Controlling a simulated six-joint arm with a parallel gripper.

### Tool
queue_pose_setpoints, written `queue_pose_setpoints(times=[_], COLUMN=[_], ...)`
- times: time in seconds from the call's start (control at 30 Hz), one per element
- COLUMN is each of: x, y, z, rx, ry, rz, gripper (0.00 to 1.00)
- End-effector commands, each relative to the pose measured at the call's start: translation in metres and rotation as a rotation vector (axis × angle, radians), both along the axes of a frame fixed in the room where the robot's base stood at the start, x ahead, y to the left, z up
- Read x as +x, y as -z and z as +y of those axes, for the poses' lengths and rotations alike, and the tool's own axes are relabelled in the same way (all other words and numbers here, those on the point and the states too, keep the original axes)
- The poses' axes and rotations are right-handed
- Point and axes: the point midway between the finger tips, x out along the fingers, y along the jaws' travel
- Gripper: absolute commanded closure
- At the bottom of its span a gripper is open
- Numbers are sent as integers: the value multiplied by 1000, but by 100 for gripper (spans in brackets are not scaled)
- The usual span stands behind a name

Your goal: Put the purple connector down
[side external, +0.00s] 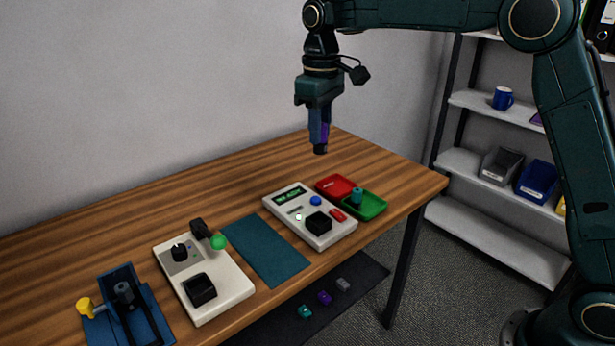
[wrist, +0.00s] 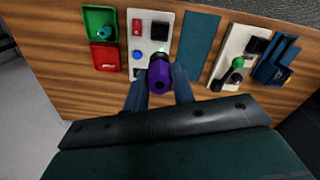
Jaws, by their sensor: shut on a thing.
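My gripper (side external: 320,138) points down and is held well above the table, behind the white test box in the side view. It is shut on the purple connector (wrist: 160,76), whose purple body sits between the two blue fingers in the wrist view (wrist: 160,98). In the side view only a purple strip of the connector (side external: 325,134) shows beside the fingers, with a dark end below. The connector touches nothing but the fingers.
The white test box (side external: 289,213) has a lit green display. Next to it are a red tray (side external: 330,183) and a green tray (side external: 374,211) holding a teal connector (side external: 356,195). A teal mat (side external: 262,250), lever box (side external: 225,285) and blue fixture (side external: 150,320) stand left. Bare wood lies behind.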

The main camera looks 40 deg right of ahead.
Motion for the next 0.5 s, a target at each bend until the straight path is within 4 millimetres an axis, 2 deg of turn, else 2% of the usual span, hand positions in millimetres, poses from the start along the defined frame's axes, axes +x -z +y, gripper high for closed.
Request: queue_pose_setpoints(times=[0.33,0.5], x=[1,4], y=[1,2], z=[-2,-13], rx=[0,0], ry=[19,103], rz=[0,0], gripper=[100,100])
